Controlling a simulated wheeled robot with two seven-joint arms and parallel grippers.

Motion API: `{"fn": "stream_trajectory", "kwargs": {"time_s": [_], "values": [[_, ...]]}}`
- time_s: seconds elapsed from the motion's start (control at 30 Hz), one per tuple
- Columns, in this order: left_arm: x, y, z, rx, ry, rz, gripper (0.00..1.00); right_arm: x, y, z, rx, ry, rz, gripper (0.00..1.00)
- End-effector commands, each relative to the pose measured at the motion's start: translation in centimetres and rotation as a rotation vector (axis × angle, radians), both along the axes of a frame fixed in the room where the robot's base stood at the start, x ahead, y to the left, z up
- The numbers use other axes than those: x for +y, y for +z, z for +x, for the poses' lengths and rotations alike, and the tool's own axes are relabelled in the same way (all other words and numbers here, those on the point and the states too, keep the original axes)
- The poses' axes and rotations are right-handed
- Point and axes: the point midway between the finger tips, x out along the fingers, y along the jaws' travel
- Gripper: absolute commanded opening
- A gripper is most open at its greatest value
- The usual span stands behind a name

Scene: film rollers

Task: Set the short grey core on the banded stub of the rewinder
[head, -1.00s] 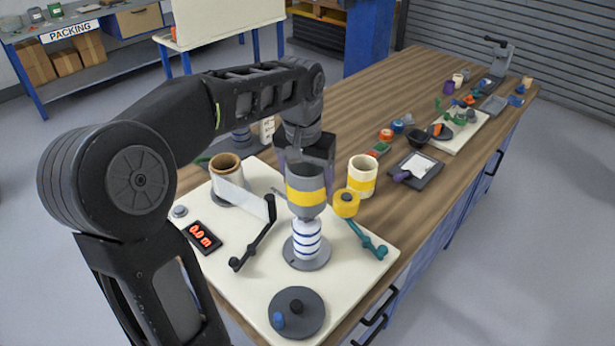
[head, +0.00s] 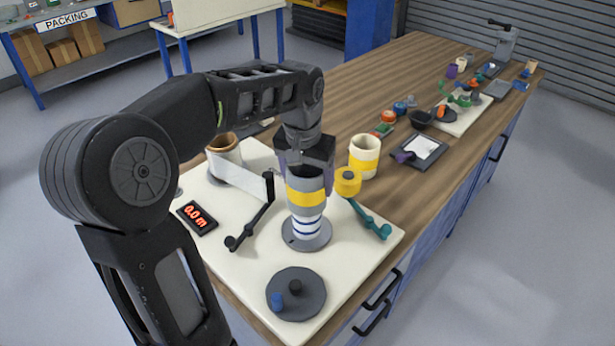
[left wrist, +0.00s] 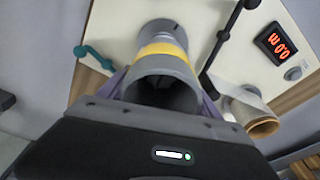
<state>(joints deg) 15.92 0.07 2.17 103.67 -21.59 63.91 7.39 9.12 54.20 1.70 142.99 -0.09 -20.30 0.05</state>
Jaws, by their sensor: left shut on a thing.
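The short grey core (head: 306,198) with a yellow band is upright in my left gripper (head: 306,174), whose purple fingers are shut on it. Its lower end is around the top of the white stub with blue bands (head: 307,229). The lower bands of the stub still show under the core, above its round grey base (head: 306,242). In the left wrist view the core (left wrist: 163,66) lies between the fingers, with its hollow upper end facing the camera. My right gripper is not in view.
On the cream board stand a paper roll (head: 224,152), a black lever arm (head: 252,226), a yellow roller on a teal arm (head: 347,182), a crank disc (head: 296,296) and a 0.0 m display (head: 197,217). A cream core with a yellow band (head: 364,156) stands to the right.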

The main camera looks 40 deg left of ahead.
Motion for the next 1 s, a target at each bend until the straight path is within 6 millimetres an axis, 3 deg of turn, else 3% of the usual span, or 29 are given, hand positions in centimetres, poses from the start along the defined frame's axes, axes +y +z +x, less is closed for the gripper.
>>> {"fn": "stream_trajectory", "kwargs": {"time_s": [1.0], "values": [[0.0, -7.9, 0.0, -0.001, 0.0, 0.0, 0.26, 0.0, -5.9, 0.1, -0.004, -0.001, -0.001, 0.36]]}}
